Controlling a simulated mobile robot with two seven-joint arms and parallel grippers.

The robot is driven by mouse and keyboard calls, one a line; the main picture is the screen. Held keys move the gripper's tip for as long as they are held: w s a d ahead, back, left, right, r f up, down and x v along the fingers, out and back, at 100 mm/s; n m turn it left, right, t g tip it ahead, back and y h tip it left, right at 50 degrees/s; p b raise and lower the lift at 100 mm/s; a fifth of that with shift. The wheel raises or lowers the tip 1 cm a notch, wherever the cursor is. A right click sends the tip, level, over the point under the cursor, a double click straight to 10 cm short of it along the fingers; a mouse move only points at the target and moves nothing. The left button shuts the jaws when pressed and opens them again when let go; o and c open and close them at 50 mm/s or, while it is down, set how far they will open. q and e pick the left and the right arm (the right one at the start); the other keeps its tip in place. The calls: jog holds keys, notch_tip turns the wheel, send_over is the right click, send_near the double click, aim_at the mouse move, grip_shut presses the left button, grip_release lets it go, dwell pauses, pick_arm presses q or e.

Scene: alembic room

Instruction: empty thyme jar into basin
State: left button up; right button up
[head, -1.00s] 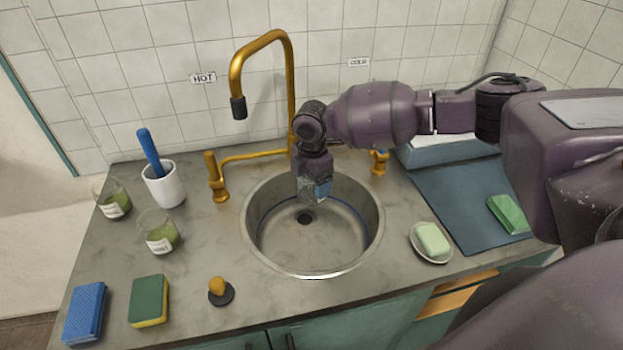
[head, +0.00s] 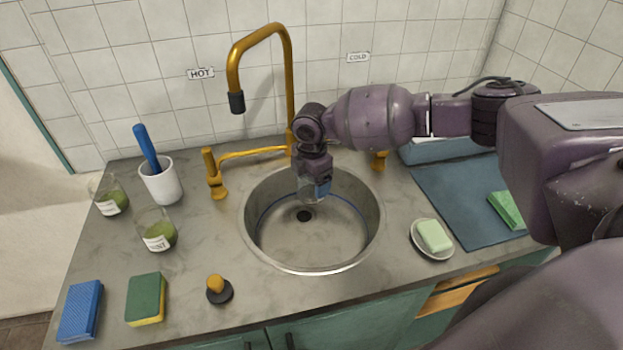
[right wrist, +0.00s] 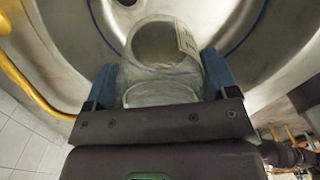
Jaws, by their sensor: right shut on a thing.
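My right gripper (head: 316,190) hangs inside the round steel basin (head: 262,250), above its floor and near the drain. It is shut on a clear glass jar, taken as the thyme jar (right wrist: 150,92), with one blue finger on each side. In the right wrist view the jar's round mouth points away from the palm, toward the basin (right wrist: 65,45). A pale label sits on its right side, its wording unreadable. I see no green contents in the jar; its glass looks clouded. My left gripper is not in view.
Two labelled glass jars with green contents (head: 158,232) (head: 108,196) and a white cup (head: 161,184) stand left. A brass faucet (head: 290,80) rises behind the basin. Sponges (head: 147,298) and a knob-topped stopper (head: 219,290) lie in front; a soap dish (head: 432,251) is right.

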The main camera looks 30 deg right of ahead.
jog(key=shift+r+t+h+p, duration=0.15)
jog(key=shift+t+h+p, duration=0.25)
jog(key=shift+t+p, duration=0.5)
jog(key=shift+f+t+h+p, duration=0.2)
jog(key=shift+t+h+p, duration=0.1)
jog(key=shift+t+p, duration=0.25)
jog(key=shift+w+r+t+h+p, duration=0.1)
jog(key=shift+r+t+h+p, duration=0.2)
jog(key=shift+t+p, duration=0.2)
jog(key=shift+w+d+r+t+h+p, duration=0.15)
jog(key=shift+t+h+p, duration=0.2)
jog(key=shift+t, duration=0.2)
jog(key=shift+w+r+t, duration=0.15)
jog(key=shift+r+t, duration=0.05)
jog(key=shift+t, duration=0.3)
jog(key=shift+h, duration=0.25)
